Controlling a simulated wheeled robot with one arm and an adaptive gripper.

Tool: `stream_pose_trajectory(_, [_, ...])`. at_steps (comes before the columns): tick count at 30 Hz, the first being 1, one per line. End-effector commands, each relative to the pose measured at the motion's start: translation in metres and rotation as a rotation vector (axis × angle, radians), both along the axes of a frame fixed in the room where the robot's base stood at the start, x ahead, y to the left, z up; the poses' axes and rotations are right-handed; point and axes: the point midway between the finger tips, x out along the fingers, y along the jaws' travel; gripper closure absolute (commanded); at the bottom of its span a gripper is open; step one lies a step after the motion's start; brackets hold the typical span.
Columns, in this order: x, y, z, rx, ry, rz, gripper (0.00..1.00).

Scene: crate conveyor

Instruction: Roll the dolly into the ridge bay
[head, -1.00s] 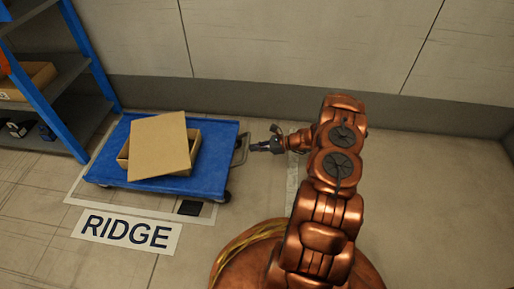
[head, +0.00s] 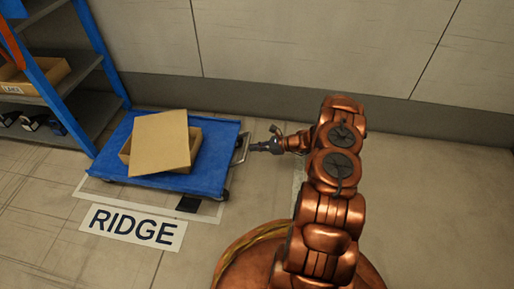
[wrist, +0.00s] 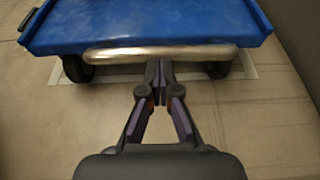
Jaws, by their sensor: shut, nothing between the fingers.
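The blue dolly (head: 205,180) stands on the floor behind the RIDGE sign (head: 133,227) and covers most of the white-taped bay outline (head: 120,202). An open cardboard box with a tilted flat lid (head: 160,140) rides on it. The dolly's metal handle (head: 241,150) sticks out on its right side. My gripper (head: 252,148) is shut and empty at the handle. In the wrist view the closed fingertips (wrist: 160,70) are at the middle of the handle bar (wrist: 190,54), seemingly touching it. The bay's far tape is hidden by the dolly.
A blue-framed shelf (head: 100,60) with boxes stands close at the dolly's left. A grey wall (head: 300,45) runs behind. Floor at the right is clear.

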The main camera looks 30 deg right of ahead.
Motion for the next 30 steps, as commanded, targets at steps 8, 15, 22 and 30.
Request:
stream_pose_trajectory(8, [0.004, 0.006, 0.0, 0.001, 0.0, 0.002, 1.0])
stream_pose_trajectory(15, [0.007, 0.009, 0.0, 0.001, 0.0, 0.002, 1.0])
stream_pose_trajectory(22, [0.011, 0.014, 0.0, 0.001, 0.0, 0.003, 1.0])
stream_pose_trajectory(30, [0.016, 0.02, 0.0, 0.001, 0.0, 0.003, 1.0])
